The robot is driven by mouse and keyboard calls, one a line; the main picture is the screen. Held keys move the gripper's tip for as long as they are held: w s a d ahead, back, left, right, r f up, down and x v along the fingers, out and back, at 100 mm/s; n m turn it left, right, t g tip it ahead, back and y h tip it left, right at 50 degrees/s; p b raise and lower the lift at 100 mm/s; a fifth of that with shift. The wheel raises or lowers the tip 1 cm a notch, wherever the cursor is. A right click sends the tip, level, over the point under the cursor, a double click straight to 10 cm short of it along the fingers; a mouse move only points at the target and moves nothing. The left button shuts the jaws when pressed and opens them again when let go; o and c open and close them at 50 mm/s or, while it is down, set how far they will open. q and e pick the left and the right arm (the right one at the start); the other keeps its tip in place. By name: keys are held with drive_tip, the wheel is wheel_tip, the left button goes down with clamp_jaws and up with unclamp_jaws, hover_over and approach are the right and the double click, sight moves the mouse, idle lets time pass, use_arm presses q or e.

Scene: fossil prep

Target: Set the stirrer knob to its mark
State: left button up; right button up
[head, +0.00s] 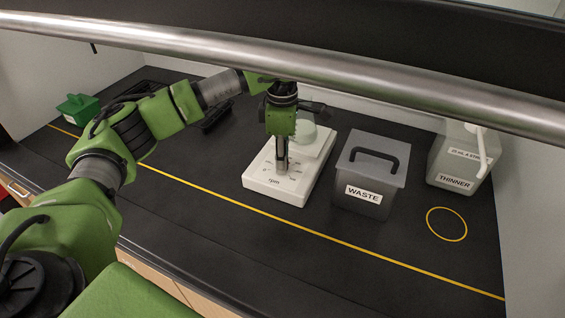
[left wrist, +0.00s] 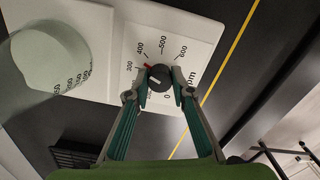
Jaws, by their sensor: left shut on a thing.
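The white stirrer (head: 262,183) stands on the dark bench, its front panel marked "rpm". In the left wrist view its dial face (left wrist: 200,40) shows numbers such as 300, 400, 500 and 600 around the black knob (left wrist: 160,77). A small red mark (left wrist: 148,65) lies at the knob's edge, between 300 and 400. A white line shows on the knob. My left gripper (head: 281,166) points down over the panel. In its wrist view the left gripper (left wrist: 160,86) is shut on the knob, a finger on each side. My right gripper is not in view.
A beaker (head: 305,132) stands on the stirrer's plate behind my gripper. A grey WASTE bin (head: 368,172) stands right of the stirrer, with a THINNER container (head: 458,160) further right. A yellow ring (head: 446,224) and a yellow line mark the bench. The front of the bench is clear.

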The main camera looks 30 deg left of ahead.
use_arm(q)
drive_tip(key=shift+w+r+m+b, duration=0.15)
drive_tip(key=shift+m+b, duration=0.4)
drive_tip(key=shift+m, duration=1.15)
drive_tip(key=o, duration=0.9)
drive_tip(key=shift+o, duration=1)
wheel_tip(320, 180, up, 12)
